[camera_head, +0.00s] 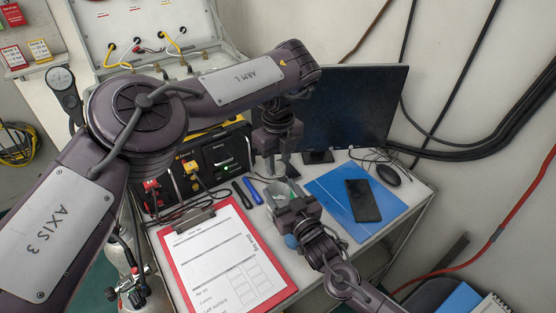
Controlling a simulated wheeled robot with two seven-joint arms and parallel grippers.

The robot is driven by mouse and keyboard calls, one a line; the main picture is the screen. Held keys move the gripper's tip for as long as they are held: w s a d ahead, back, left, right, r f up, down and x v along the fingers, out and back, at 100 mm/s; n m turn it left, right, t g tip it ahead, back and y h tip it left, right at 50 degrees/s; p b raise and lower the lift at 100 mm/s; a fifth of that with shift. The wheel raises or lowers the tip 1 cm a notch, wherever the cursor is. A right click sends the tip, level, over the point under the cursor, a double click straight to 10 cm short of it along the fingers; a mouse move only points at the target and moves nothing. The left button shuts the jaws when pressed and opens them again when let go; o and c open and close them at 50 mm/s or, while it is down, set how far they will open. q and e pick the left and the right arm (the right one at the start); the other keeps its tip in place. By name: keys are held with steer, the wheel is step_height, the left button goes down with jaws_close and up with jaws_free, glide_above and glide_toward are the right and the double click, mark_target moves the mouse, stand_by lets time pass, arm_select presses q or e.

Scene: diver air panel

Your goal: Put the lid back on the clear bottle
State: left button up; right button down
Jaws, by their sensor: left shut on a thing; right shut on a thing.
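My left gripper (273,172) comes down from above, behind the clipboard and in front of the monitor. Its fingers are close together on a small thing, probably the lid, which they mostly hide. My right gripper (284,193) reaches in from the lower right, just below the left one. It is shut on what looks like the clear bottle (290,188), a small see-through, greenish shape mostly hidden by the fingers. The two grippers are very near each other. I cannot tell whether lid and bottle touch.
A red clipboard (286,280) lies at the table's front. A blue folder (335,204) with a black phone (363,200) lies to the right. Markers (252,191) lie left of the grippers. A black box (222,154) and a monitor (353,108) stand behind.

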arm_select(q)
steer(key=m, duration=1.6)
steer(key=shift+w, duration=0.1)
steer(key=m, duration=0.3)
steer(key=o, duration=1.1)
steer(key=shift+r, duration=2.25)
steer(key=shift+c, duration=0.4)
